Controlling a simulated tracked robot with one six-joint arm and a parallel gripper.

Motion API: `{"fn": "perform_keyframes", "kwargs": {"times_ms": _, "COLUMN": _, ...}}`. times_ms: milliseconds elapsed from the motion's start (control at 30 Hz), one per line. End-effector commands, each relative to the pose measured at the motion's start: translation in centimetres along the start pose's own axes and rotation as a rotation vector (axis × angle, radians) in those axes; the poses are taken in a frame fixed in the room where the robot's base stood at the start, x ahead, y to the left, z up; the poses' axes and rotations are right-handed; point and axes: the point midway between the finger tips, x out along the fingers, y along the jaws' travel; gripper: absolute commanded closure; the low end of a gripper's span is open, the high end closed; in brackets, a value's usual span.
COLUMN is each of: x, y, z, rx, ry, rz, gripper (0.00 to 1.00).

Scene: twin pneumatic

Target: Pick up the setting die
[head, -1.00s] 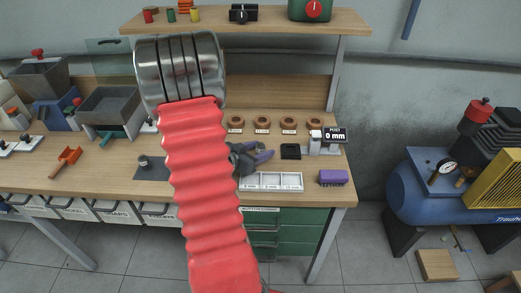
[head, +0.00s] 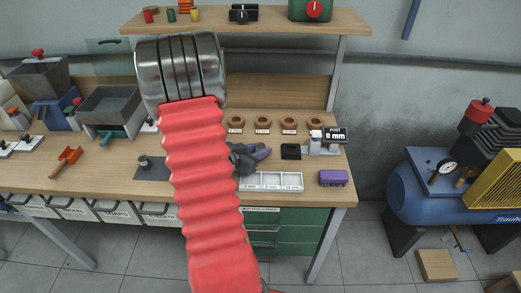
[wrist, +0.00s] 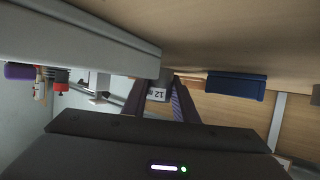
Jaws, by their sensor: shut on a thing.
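My gripper (head: 262,153) shows in the head view as dark and purple parts just right of my red arm sleeve, low over the bench. In the wrist view its two jaws (wrist: 160,98) are shut on a small grey piece marked "12", which I take for the setting die (wrist: 157,92). Only its labelled end shows between the jaws; the rest is hidden. In the head view I cannot make out the die at the jaws. A white tray (head: 271,188) with labelled compartments lies just in front of the gripper.
Several copper-coloured rings (head: 262,122) stand in a row behind the gripper. A black pad (head: 291,152), a gauge reading "0 mm" (head: 334,135) and a purple block (head: 333,178) are to the right. A blue compressor (head: 425,190) stands beyond the bench's right end.

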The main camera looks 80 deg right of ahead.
Motion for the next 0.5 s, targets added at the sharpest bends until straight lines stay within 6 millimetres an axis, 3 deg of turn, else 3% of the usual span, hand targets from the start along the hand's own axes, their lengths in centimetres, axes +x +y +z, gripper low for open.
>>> {"fn": "perform_keyframes", "kwargs": {"times_ms": 200, "x": 0.0, "y": -0.02, "z": 0.0, "rx": 0.0, "ry": 0.0, "rz": 0.0, "gripper": 0.99}}
{"fn": "perform_keyframes", "kwargs": {"times_ms": 500, "x": 0.0, "y": -0.04, "z": -0.07, "rx": 0.001, "ry": 0.001, "rz": -0.001, "gripper": 1.0}}
